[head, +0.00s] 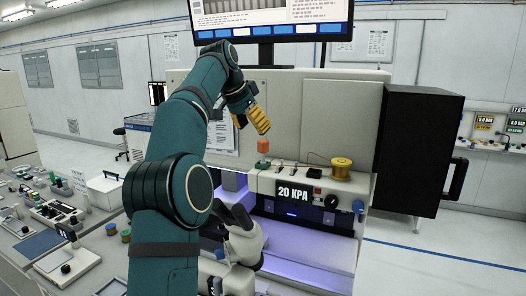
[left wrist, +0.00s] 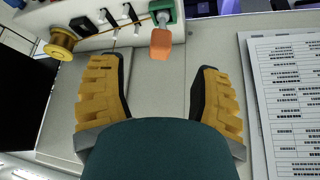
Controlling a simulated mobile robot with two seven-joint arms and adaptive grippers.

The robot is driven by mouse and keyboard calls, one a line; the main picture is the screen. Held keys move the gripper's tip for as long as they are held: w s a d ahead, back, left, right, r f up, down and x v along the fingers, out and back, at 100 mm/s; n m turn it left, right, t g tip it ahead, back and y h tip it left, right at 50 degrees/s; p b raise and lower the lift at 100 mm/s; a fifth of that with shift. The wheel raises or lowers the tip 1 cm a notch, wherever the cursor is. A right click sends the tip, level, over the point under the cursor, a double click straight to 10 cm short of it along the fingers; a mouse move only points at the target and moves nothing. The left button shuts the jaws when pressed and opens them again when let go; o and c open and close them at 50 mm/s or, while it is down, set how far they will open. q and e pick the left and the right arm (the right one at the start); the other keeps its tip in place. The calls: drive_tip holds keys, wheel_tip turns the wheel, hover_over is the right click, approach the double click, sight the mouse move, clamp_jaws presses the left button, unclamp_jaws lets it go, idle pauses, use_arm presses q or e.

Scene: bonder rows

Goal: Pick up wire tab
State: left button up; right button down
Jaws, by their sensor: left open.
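The wire tab appears to be the small orange block (head: 263,146) upright on top of the bonder's front ledge, on a green base. In the left wrist view the orange tab (left wrist: 161,44) is ahead of my fingers, between their lines and a little beyond the tips. My left gripper (head: 255,119), with yellow ridged fingers, is above and slightly left of the tab. Its fingers (left wrist: 156,72) are spread wide with nothing between them. A thin wire runs from the green base to the gold spool (head: 341,168). My right gripper does not show.
The bonder (head: 322,110) has a monitor (head: 270,18) above, a "20 KPA" label (head: 296,193) and knobs on its front. A black cabinet (head: 418,135) stands right. A printed sheet (left wrist: 288,105) lies beside my fingers. A cluttered bench (head: 60,215) is at left.

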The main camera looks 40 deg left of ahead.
sight(265, 152)
use_arm(q)
drive_tip(key=b+x, duration=0.2)
drive_tip(key=x, duration=0.8)
drive_tip(key=shift+w+a+f+b, duration=0.1)
drive_tip(key=shift+f+b, duration=0.1)
drive_tip(key=shift+b, duration=0.1)
drive_tip(key=shift+r, duration=0.1)
drive_tip(key=c, duration=0.4)
clamp_jaws()
